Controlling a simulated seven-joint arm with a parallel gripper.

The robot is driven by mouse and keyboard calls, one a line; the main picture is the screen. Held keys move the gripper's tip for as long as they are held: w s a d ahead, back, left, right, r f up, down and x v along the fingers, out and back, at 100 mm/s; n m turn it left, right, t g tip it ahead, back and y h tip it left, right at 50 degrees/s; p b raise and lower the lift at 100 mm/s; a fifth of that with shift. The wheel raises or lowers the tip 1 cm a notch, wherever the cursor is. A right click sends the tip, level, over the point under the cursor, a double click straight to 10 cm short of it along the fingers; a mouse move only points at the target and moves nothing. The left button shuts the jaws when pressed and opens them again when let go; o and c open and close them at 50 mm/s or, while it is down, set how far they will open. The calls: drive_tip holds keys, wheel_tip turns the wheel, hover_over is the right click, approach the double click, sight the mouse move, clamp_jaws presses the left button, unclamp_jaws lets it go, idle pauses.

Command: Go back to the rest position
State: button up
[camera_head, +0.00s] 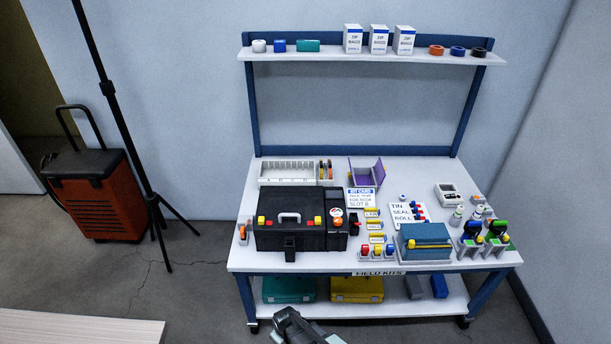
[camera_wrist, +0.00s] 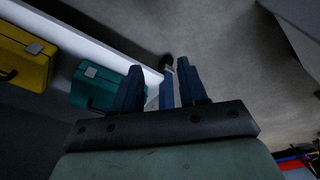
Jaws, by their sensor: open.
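My gripper (camera_head: 285,316) is at the bottom centre of the head view, in front of and below the workbench (camera_head: 330,262). Only its dark end and part of the pale wrist show there. In the wrist view my gripper (camera_wrist: 160,84) has its two dark blue fingers apart, with nothing held between them. A bench leg and a caster show behind the gap. The black toolbox (camera_head: 288,232) stands on the bench top, away from the gripper.
A teal case (camera_head: 288,290) and a yellow case (camera_head: 357,290) lie on the bench's lower shelf, near my gripper. Boxes, vials and signs crowd the bench top. An orange tool trolley (camera_head: 100,195) and a black stand (camera_head: 150,198) are at left. A pale board (camera_head: 80,328) is at lower left.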

drive_tip(key=s+d+m+g+h, duration=0.1)
drive_tip(key=s+d+m+g, duration=0.1)
drive_tip(key=s+d, duration=0.45)
drive_tip(key=s+d+m+g+h, duration=0.1)
drive_tip(key=s+d+m+g, duration=0.2)
drive_tip(key=d, duration=0.7)
drive_tip(key=s+d+r+m+g, duration=0.1)
drive_tip(key=s+d+m, duration=0.1)
drive_tip(key=s+d, duration=0.2)
drive_tip(key=s+d+r+m+g+y, duration=0.1)
drive_tip(key=s+d, duration=0.3)
drive_tip(key=s, duration=0.5)
drive_tip(key=shift+s+r+m+g, duration=0.25)
drive_tip(key=shift+r+m+g, duration=0.1)
drive_tip(key=shift+m+g, duration=0.35)
